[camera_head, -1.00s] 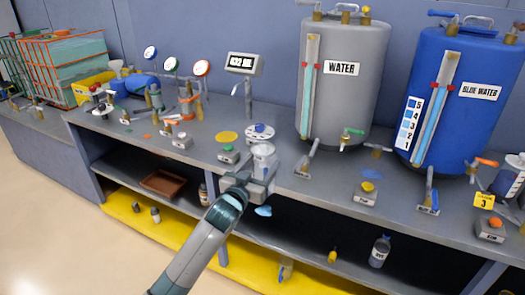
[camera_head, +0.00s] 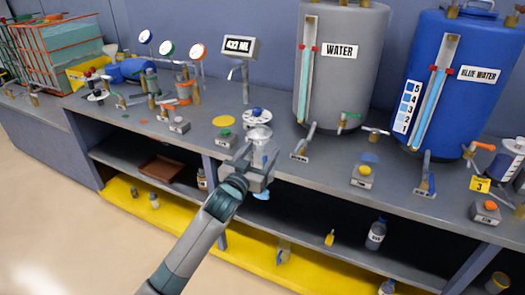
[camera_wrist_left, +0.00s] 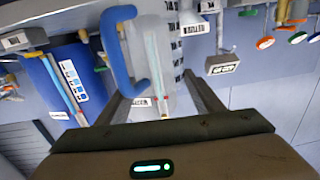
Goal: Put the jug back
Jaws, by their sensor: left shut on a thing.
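The clear jug (camera_head: 261,143) is upright between the fingers of my left gripper (camera_head: 258,168), at the front edge of the bench. In the left wrist view the jug (camera_wrist_left: 152,62) has a clear body and a thick blue handle (camera_wrist_left: 118,62). The left gripper's fingers (camera_wrist_left: 160,103) lie on either side of it, shut on it. The gripper hides the jug's lower part in the head view, so I cannot tell whether its base touches the bench. My right gripper is in neither view.
Behind the jug are a white disc with blue spots (camera_head: 257,116) and a spout under a display (camera_head: 239,47) reading 432 ML. The grey water tank (camera_head: 342,75) and blue tank (camera_head: 462,100) stand to the right.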

